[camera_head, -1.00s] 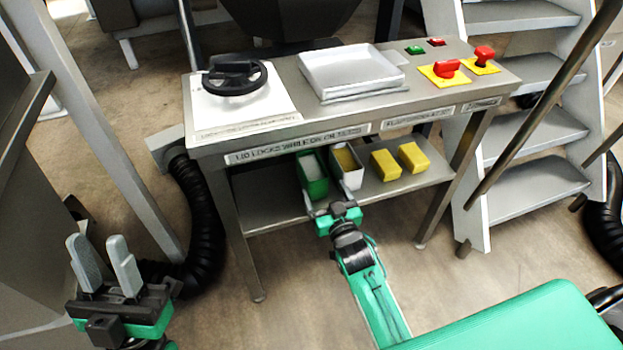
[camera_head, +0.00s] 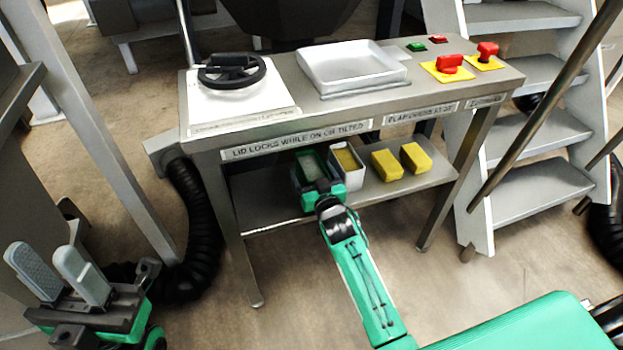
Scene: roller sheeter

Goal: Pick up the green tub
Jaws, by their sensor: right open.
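The green tub (camera_head: 311,168) holds pale contents and stands upright on the lower shelf, at the left of the row. A white tub (camera_head: 351,174) with yellow contents stands just to its right. My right gripper (camera_head: 322,188) is at the near end of the green tub; its palm covers the tub's front. Its fingers are mostly hidden, so contact cannot be told; it is open. My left gripper (camera_head: 46,264) is at the lower left, far from the shelf, with two grey fingers apart and nothing between them.
Two yellow blocks (camera_head: 387,165) sit right of the white tub. The tabletop (camera_head: 298,95) with a handwheel (camera_head: 232,73), a white tray (camera_head: 350,68) and red knobs (camera_head: 449,63) overhangs the shelf (camera_head: 262,203). Stairs (camera_head: 545,130) stand right.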

